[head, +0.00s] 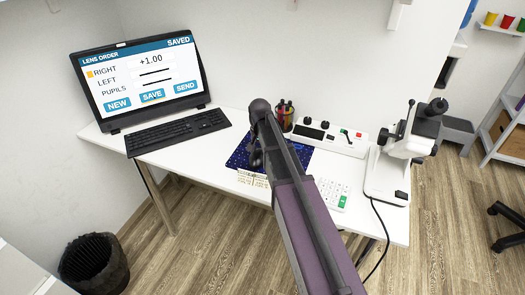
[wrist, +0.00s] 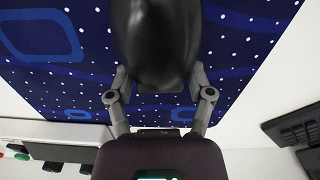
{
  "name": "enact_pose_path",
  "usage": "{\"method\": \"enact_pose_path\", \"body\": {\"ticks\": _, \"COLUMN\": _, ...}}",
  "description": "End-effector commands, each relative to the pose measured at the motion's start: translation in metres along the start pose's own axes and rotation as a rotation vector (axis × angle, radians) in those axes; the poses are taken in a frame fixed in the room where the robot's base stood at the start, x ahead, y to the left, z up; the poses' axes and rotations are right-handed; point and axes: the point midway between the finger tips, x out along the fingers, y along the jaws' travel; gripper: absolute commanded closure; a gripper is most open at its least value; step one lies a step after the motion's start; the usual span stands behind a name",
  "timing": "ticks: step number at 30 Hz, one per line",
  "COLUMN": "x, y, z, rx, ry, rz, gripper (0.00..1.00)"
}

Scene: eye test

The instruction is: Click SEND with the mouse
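The monitor (head: 140,76) at the back left shows a LENS ORDER page. RIGHT reads +1.00, LEFT and PUPILS show dashes, and SAVED stands at the top right. The SEND button (head: 185,87) is at the lower right of the page, beside SAVE and NEW. I cannot make out a pointer. The black mouse (wrist: 155,40) is over the blue dotted mouse pad (wrist: 75,70) in the wrist view. My gripper (wrist: 158,80) has a finger at each side of the mouse, seemingly touching it. In the head view my arm hides the mouse.
A black keyboard (head: 178,131) lies in front of the monitor. Behind the pad (head: 296,152) are a pen cup (head: 284,118) and a white control box (head: 330,138). A white keypad (head: 333,194) and an optical instrument (head: 393,160) stand to the right.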

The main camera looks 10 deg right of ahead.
Motion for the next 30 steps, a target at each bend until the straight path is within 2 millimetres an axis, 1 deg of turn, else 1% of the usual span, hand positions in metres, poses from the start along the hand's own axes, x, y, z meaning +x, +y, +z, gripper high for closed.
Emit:
{"method": "enact_pose_path", "body": {"ticks": 1, "x": 0.000, "y": 0.000, "z": 0.000, "rx": 0.000, "ry": 0.000, "rz": 0.000, "gripper": 0.74}}
{"method": "enact_pose_path", "body": {"ticks": 2, "x": 0.000, "y": 0.000, "z": 0.000, "rx": 0.000, "ry": 0.000, "rz": 0.000, "gripper": 0.82}}
{"method": "enact_pose_path", "body": {"ticks": 14, "x": 0.000, "y": 0.005, "z": -0.001, "rx": -0.001, "ry": 0.000, "rz": 0.000, "gripper": 0.82}}
{"method": "enact_pose_path", "body": {"ticks": 30, "x": 0.000, "y": 0.033, "z": -0.006, "rx": -0.003, "ry": 0.000, "rz": 0.000, "gripper": 0.82}}
